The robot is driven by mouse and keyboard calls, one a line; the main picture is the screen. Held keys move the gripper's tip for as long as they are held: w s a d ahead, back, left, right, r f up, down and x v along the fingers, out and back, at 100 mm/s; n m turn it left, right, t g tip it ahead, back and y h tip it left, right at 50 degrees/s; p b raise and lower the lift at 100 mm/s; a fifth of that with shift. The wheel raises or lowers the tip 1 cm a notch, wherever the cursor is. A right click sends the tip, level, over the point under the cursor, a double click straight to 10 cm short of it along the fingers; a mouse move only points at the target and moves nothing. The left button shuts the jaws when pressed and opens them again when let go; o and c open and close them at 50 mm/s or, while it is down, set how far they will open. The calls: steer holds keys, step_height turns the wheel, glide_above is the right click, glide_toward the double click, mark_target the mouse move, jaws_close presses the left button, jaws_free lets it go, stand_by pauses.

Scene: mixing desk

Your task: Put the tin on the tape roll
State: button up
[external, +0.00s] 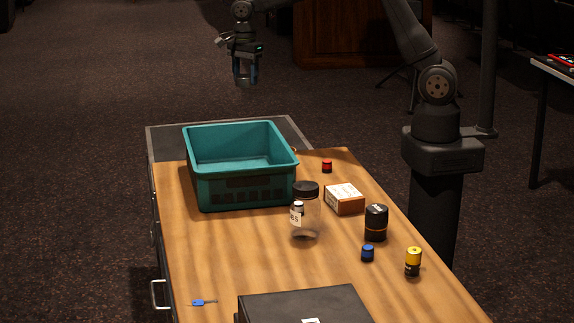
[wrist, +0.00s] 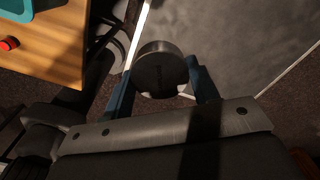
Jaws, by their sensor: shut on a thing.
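My gripper (external: 246,72) is raised in the air beyond the far end of the desk, above and behind the teal bin. It is shut on a round, grey metal tin (wrist: 160,72), whose flat face shows between the two blue-grey fingers in the wrist view. In the external view the tin (external: 246,83) is small and dark at the fingertips. I cannot identify the tape roll for sure in either view. A small orange edge (external: 295,151) shows just past the bin's right rim, mostly hidden by the bin.
The teal bin (external: 240,192) stands at the desk's far end. To its right are a red cap-like item (external: 327,166), a small box (external: 345,199), a clear jar (external: 312,222), a black canister (external: 376,222), and blue and yellow cylinders. A black case (external: 300,306) lies in front. The desk's left-middle is clear.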

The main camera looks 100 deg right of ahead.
steer(key=s+d+m, duration=0.2)
steer(key=s+d, duration=0.2)
steer(key=s, duration=0.5)
steer(key=s+d+f+m, duration=0.15)
steer(key=s+d, duration=0.25)
steer(key=s, duration=0.4)
steer(key=s+d+m, duration=0.2)
steer(key=s+d, duration=0.3)
steer(key=s, duration=0.4)
step_height(320, 180, down, 13)
steer(key=w+a+f, duration=0.1)
steer(key=w+f, duration=0.1)
steer(key=w, duration=0.2)
steer(key=w+a+f, duration=0.1)
steer(key=w+f, duration=0.1)
steer(key=w, duration=0.2)
steer(key=w+a+f, duration=0.2)
steer(key=w+f, duration=0.1)
steer(key=shift+w+a, duration=0.1)
steer(key=shift+w, duration=0.3)
steer(key=shift+f, duration=1.9)
steer(key=shift+f, duration=0.1)
steer(key=o, duration=1)
